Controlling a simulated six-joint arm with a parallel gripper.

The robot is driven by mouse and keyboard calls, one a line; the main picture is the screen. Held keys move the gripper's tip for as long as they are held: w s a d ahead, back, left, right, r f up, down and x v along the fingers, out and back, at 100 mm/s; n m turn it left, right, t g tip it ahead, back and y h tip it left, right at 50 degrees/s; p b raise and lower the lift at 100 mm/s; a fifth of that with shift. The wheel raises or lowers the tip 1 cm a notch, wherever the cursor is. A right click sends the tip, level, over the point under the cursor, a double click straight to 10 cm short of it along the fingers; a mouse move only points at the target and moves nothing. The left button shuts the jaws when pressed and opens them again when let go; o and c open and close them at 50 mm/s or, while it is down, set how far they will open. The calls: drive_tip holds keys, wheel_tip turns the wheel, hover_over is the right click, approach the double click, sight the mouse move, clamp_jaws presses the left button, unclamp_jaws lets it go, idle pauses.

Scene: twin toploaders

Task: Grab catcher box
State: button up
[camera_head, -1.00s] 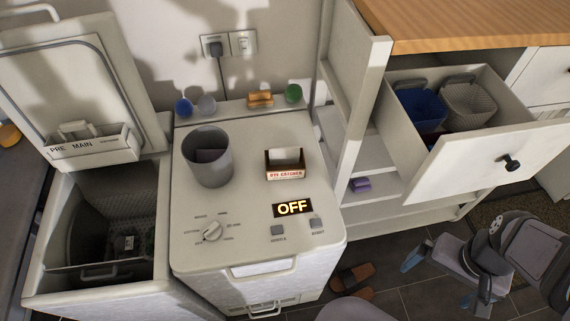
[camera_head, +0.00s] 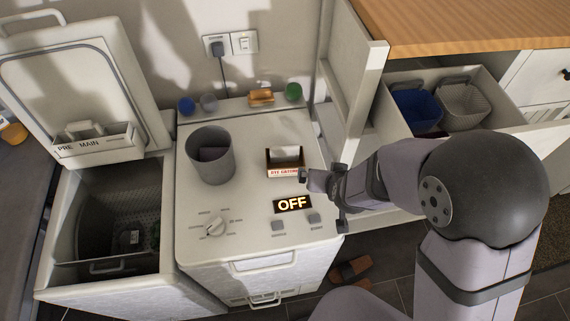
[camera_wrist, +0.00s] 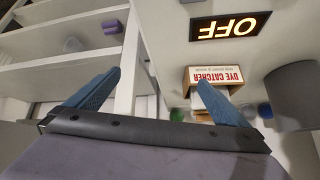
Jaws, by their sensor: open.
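The catcher box (camera_head: 284,163) is a small open-topped box with a red and white "DYE CATCHER" label and white sheets in it. It stands upright on the closed white washer top (camera_head: 255,135). In the wrist view the box (camera_wrist: 213,76) shows upside down, near the tip of the right finger. My gripper (camera_head: 322,200) is just right of and in front of the box in the head view. I cannot tell whether a finger touches the box.
A grey bin (camera_head: 211,155) stands left of the box. Behind are colored balls and an orange-brown item (camera_head: 261,97). The lit OFF display (camera_head: 292,204) lies in front. White shelving (camera_head: 352,85) rises close on the right. The left washer (camera_head: 105,215) is open.

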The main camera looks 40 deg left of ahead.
sight(285, 157)
drive_tip(key=a+n+t+y, duration=0.1)
drive_tip(key=a, duration=0.2)
drive_tip(key=a+n+y+b, duration=0.1)
drive_tip(key=a, duration=0.1)
drive_tip(key=s+a+t+b, duration=0.1)
drive_tip(key=a, duration=0.2)
drive_tip(key=shift+a+r+n+t+y, duration=0.3)
drive_tip(key=shift+n+y, duration=0.1)
drive_tip(key=s+a+b, duration=0.1)
drive_tip(key=s+f+t+y+b, duration=0.1)
drive_tip(key=b, duration=0.1)
drive_tip(key=shift+s+a+f, duration=0.25)
drive_tip(key=shift+a, duration=0.15)
drive_tip(key=shift+s+d+f+m+t+b, duration=0.3)
drive_tip(key=shift+d+f+t+b, duration=0.1)
drive_tip(key=shift+t, duration=0.1)
drive_tip(key=shift+w+a, duration=0.1)
drive_tip(key=shift+p+x, duration=0.45)
drive_tip(key=shift+x, duration=0.55)
drive_tip(key=shift+a+p+x, duration=0.25)
drive_tip(key=shift+p+x, duration=0.75)
drive_tip(key=shift+x, duration=0.7)
drive_tip(key=shift+w+a+f, duration=0.15)
drive_tip(key=shift+w+a, duration=0.35)
